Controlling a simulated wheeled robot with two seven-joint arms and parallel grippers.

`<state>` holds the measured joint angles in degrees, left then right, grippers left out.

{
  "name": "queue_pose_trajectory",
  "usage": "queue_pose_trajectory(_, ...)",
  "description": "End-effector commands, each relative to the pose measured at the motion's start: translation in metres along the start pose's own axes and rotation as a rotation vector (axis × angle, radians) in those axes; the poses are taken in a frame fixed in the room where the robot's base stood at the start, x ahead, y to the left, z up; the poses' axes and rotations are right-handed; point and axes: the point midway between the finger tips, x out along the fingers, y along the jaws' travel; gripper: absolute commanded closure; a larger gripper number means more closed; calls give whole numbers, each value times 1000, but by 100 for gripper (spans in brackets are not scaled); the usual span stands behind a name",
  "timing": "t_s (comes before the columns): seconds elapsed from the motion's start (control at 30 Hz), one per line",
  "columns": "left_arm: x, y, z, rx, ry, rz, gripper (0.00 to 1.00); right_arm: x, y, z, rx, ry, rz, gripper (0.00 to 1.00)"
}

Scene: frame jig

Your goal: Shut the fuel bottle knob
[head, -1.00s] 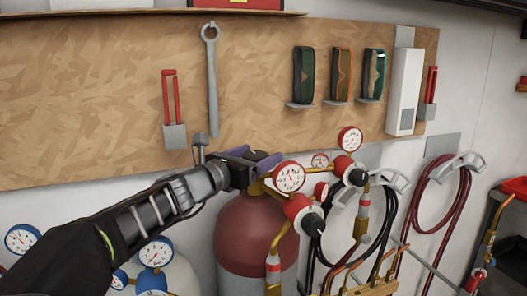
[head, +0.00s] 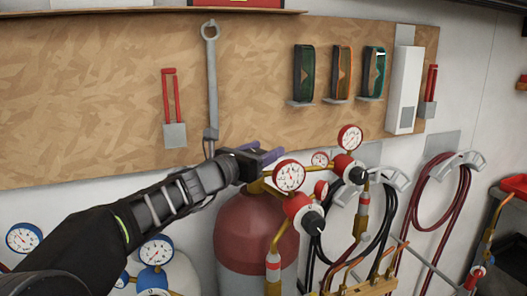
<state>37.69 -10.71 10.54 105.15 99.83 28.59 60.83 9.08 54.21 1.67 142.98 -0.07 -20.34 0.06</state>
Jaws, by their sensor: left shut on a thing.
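The fuel bottle (head: 250,232) is a dark red cylinder with a rounded shoulder, standing against the wall below the wooden board. My left gripper (head: 264,156) is at the top of the bottle, with its purple fingers pointing right. It is shut on the bottle's knob, which the gripper and fingers mostly hide. The brass valve and regulator with a red-rimmed gauge (head: 289,176) sit just right of and below the fingers. My right gripper is not in view.
A second regulator with gauges (head: 349,138) stands to the right, above black hoses. Blue-rimmed gauges (head: 157,251) are below my left arm. A wrench (head: 211,85) hangs on the wooden board (head: 90,100), close above my wrist. Red hoses (head: 463,200) hang farther right.

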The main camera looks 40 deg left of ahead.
Motion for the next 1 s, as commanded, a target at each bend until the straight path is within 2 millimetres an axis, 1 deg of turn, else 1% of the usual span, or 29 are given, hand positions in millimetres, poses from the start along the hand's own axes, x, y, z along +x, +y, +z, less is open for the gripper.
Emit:
queue_pose_trajectory(0.03, 0, 0, 0, 0, 0, 0, 65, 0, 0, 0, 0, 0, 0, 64)
queue_pose_trajectory(0.2, 0, 0, 0, 0, 0, 0, 79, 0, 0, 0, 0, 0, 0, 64)
queue_pose_trajectory(0.27, 0, 0, 0, 0, 0, 0, 84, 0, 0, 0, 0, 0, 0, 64)
queue_pose_trajectory(0.3, 0, 0, 0, 0, 0, 0, 85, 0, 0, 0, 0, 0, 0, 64)
queue_pose_trajectory(0.37, 0, 0, 1, 0, 0, -4, 85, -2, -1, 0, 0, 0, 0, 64)
queue_pose_trajectory(0.5, 1, -1, 6, 0, -2, -60, 85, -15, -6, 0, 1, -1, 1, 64)
queue_pose_trajectory(0.6, 0, -3, 5, 0, -1, -113, 85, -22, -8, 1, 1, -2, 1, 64)
queue_pose_trajectory(0.73, 0, -4, 0, -1, 0, -137, 85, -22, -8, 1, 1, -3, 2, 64)
queue_pose_trajectory(0.9, 0, -4, 0, 0, -1, -136, 85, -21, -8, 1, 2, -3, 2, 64)
queue_pose_trajectory(0.93, 0, -4, 0, 0, -1, -136, 44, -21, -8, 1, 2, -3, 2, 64)
queue_pose_trajectory(1.0, 0, -4, 0, 0, -1, -136, 38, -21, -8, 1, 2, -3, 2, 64)
